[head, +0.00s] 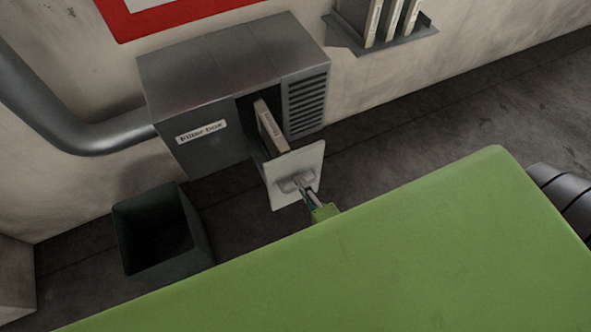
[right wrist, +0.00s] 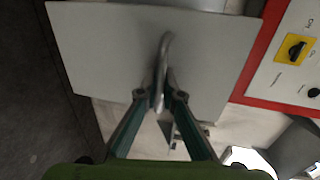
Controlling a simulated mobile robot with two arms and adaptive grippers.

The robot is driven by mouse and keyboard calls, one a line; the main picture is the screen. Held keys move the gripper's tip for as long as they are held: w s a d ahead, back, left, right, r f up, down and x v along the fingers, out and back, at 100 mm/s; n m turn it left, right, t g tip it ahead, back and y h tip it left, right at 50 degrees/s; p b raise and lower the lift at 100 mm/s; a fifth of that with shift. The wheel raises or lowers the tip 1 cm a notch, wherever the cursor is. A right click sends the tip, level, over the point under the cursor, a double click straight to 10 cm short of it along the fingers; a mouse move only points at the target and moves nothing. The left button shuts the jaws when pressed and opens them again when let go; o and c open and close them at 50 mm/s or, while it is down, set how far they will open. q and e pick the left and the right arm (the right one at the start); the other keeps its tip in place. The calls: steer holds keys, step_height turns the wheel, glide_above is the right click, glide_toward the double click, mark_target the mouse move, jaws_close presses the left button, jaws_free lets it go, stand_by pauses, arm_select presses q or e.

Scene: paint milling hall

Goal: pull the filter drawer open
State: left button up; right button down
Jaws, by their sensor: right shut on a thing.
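The grey filter box (head: 235,85), labelled "Filter box", is against the wall in the head view. Its filter drawer (head: 294,172) has a pale front plate standing out from the box, with a light filter panel (head: 270,128) showing behind it in the dark opening. My right gripper (head: 307,192) is at the plate's handle, its arm partly hidden by a green surface. In the right wrist view, the fingers of my right gripper (right wrist: 162,97) are shut on the curved metal handle (right wrist: 164,55) of the drawer front (right wrist: 110,45). My left gripper is not in view.
An open dark bin (head: 160,232) stands on the floor left of the drawer. A wall rack (head: 385,42) holds several filter panels at upper right. A grey pipe (head: 90,135) runs into the box's left side. A red-bordered panel (right wrist: 285,60) shows in the wrist view.

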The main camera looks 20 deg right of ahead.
steer(key=shift+f+v, duration=0.15)
steer(key=shift+v, duration=0.65)
steer(key=shift+f+v, duration=0.15)
steer(key=shift+v, duration=0.6)
steer(key=shift+s, duration=0.15)
steer(key=c, duration=2.5)
jaws_free()
steer(key=v, duration=1.2)
